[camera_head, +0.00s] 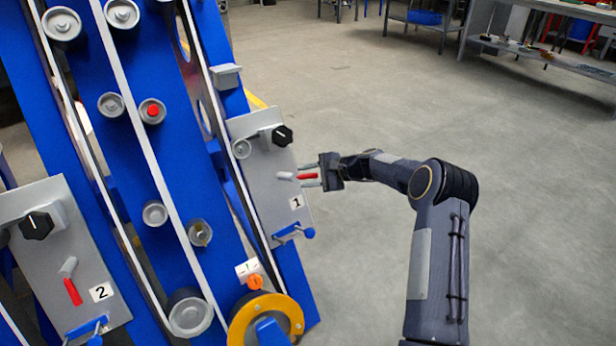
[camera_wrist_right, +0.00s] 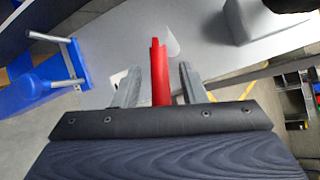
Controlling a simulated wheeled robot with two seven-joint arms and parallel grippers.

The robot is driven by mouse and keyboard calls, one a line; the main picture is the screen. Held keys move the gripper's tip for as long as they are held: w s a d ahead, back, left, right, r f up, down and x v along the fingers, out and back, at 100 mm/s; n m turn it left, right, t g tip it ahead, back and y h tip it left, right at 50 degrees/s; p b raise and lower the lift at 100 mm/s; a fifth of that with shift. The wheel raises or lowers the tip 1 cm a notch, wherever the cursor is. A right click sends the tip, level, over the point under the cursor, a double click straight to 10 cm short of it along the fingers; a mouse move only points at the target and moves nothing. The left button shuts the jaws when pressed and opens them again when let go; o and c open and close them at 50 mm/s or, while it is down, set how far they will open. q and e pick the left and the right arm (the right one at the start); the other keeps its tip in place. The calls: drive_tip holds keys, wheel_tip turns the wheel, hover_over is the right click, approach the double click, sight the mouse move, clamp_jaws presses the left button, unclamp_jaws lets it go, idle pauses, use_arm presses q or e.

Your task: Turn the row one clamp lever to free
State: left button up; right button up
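The row one clamp lever (camera_head: 306,176) is a red handle on a grey pivot, on the grey panel (camera_head: 268,205) marked 1. The handle points right, away from the pivot. My right gripper (camera_head: 311,177) comes from the right with its fingers around the handle. In the right wrist view the red lever (camera_wrist_right: 159,72) stands between the two grey fingers of my right gripper (camera_wrist_right: 157,84), with a gap visible on each side. The gripper is open. My left gripper is not in view.
A black knob (camera_head: 282,136) sits above the lever and a blue-handled bar (camera_head: 294,233) below it on the same panel. Panel 2 (camera_head: 85,265) has a similar red lever (camera_head: 72,291). Blue chassis beams (camera_head: 150,180) stand left. Open floor (camera_head: 530,200) lies right.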

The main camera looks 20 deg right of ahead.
drive_tip(key=p+v, duration=0.1)
drive_tip(key=v, duration=0.6)
drive_tip(key=shift+s+d+r+p, duration=0.15)
drive_tip(key=shift+s+d+p, duration=0.1)
drive_tip(key=shift+p, duration=0.05)
